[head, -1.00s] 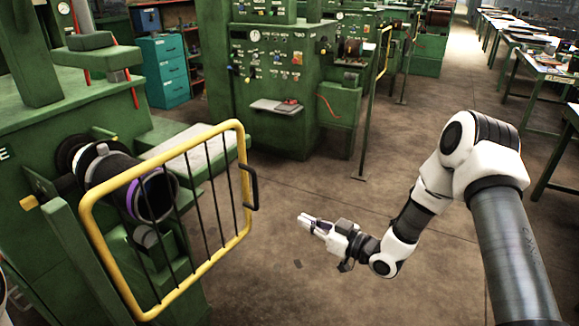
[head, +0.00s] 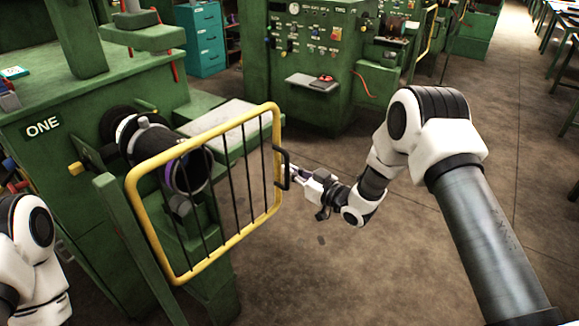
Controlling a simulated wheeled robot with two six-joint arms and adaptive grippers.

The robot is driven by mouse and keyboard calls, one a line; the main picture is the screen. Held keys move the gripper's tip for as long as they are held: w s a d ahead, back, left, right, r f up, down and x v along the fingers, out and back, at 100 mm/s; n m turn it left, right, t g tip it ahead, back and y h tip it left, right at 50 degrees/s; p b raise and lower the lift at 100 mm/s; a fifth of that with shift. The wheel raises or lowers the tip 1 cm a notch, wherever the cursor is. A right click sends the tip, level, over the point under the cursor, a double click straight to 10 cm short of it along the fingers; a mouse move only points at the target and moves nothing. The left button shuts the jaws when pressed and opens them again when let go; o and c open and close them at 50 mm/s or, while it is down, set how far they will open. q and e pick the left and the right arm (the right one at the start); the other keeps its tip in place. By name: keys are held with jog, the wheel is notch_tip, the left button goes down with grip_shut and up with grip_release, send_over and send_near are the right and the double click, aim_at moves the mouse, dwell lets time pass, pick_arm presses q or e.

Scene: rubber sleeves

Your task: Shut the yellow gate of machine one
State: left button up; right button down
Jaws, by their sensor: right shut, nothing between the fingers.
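The yellow gate (head: 203,148), a tubular frame with thin black bars, stands upright in front of machine one (head: 60,140), marked "ONE". Its left side is by a green post (head: 128,235); its right side stands out over the floor. A black handle (head: 286,168) sits on that right side. My right gripper (head: 294,179) is shut and empty, with its fingertips right by the handle's lower part. I cannot tell whether they touch it. My left arm shows at the lower left, but its gripper is out of view.
A black roller (head: 185,170) of machine one lies behind the gate bars. Another green machine (head: 300,60) with a control panel stands behind, beside a teal drawer cabinet (head: 202,40). The brown floor (head: 420,260) is clear around my right arm.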

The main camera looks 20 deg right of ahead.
aim_at(277, 160)
jog(key=shift+w+a, duration=0.15)
jog(key=shift+w, duration=0.2)
jog(key=b+x, duration=0.3)
jog(key=x, duration=0.2)
jog(key=shift+f+b, duration=0.2)
jog(key=shift+b, duration=0.2)
jog(key=shift+r, duration=0.35)
jog(key=shift+d+r, duration=0.1)
jog(key=shift+d, duration=0.15)
